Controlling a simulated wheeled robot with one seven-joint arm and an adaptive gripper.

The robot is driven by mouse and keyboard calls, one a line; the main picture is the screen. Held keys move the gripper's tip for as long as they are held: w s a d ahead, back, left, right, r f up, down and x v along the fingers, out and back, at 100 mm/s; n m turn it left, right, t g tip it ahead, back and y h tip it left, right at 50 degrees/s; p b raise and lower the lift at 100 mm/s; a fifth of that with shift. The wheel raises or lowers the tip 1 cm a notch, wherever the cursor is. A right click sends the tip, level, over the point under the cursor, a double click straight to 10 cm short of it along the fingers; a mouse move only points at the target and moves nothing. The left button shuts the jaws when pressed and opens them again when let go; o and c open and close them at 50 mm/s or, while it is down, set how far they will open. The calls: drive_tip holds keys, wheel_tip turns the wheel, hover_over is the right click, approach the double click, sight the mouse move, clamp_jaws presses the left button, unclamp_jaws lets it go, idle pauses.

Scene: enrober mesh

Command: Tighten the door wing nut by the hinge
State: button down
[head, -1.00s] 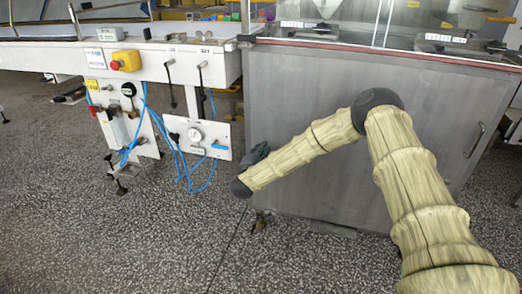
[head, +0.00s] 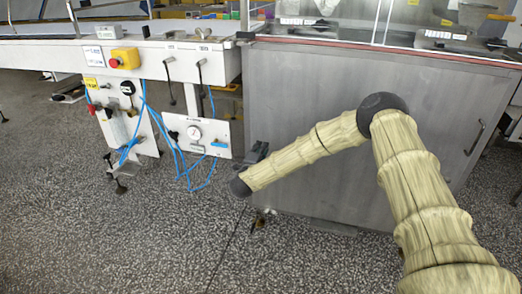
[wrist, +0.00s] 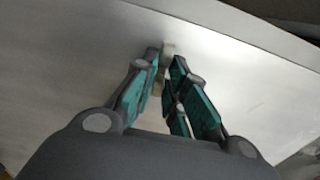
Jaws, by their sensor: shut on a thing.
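My gripper (head: 257,152) is at the left edge of the grey metal door (head: 345,125) of the cabinet, low down, at the end of my sleeved arm. In the wrist view its teal-padded fingers (wrist: 166,55) close around a small, pale, blurred piece, the wing nut (wrist: 167,48), against the pale metal face. Most of the nut is hidden between the fingertips, so its angle cannot be told. In the head view the nut and hinge are hidden by my gripper and arm.
Left of the door stands a white machine frame with a red-and-yellow emergency stop (head: 124,59). A gauge panel (head: 197,134) and loose blue hoses (head: 178,160) hang close to my gripper's left. A door handle (head: 474,138) is at the right. The speckled floor in front is open.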

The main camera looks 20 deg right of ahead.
idle(0.3)
drive_tip(key=c, duration=1.5)
unclamp_jaws()
drive_tip(key=shift+s, duration=0.1)
drive_tip(key=v, duration=1.2)
